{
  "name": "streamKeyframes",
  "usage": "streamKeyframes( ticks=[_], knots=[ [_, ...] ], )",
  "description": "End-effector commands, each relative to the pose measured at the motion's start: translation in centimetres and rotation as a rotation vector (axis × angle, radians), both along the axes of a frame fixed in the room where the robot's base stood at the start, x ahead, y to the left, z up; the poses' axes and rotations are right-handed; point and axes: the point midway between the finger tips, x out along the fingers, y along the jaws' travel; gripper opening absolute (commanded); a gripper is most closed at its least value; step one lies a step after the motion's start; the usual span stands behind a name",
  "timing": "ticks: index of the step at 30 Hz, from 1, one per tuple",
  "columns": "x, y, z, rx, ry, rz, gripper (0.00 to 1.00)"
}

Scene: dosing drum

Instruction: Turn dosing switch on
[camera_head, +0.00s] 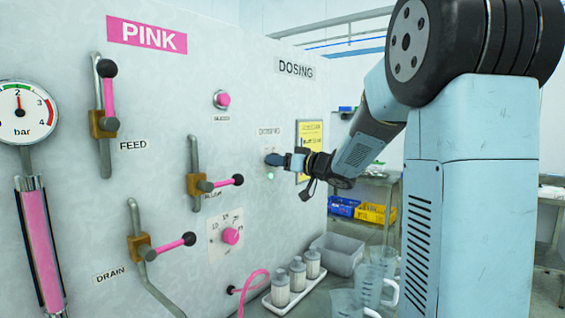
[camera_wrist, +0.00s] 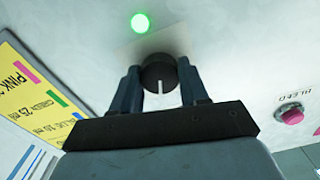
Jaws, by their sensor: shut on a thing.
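The dosing switch is a round black knob (camera_wrist: 160,72) with a white pointer line on the panel, seen in the wrist view. My gripper (camera_wrist: 160,85) has a finger on each side of the knob and is shut on it. The white line points toward my gripper's palm. A green lamp (camera_wrist: 140,22) beside the knob is lit. The green lamp also shows there (camera_head: 270,176), just below my gripper.
The panel (camera_head: 160,90) carries a pink bleed button (camera_head: 222,99), a pink rotary dial (camera_head: 230,236) and pink-handled levers to the left. A yellow notice (camera_head: 311,145) hangs close to my gripper. White bottles (camera_head: 298,274) and a grey bin (camera_head: 337,255) stand below.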

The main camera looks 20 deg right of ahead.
Motion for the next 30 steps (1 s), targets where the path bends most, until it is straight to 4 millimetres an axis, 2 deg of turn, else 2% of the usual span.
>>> streamKeyframes(
  ticks=[12, 27, 28, 30],
  knots=[
    [0.13, -0.25, 0.42, 0.135, 0.09, -0.006, 0.14],
    [0.14, -0.26, 0.39, 0.15, 0.1, -0.006, 0.14],
    [0.13, -0.27, 0.39, 0.15, 0.1, -0.006, 0.46],
    [0.12, -0.23, 0.33, 0.15, 0.102, -0.005, 0.53]
  ],
)
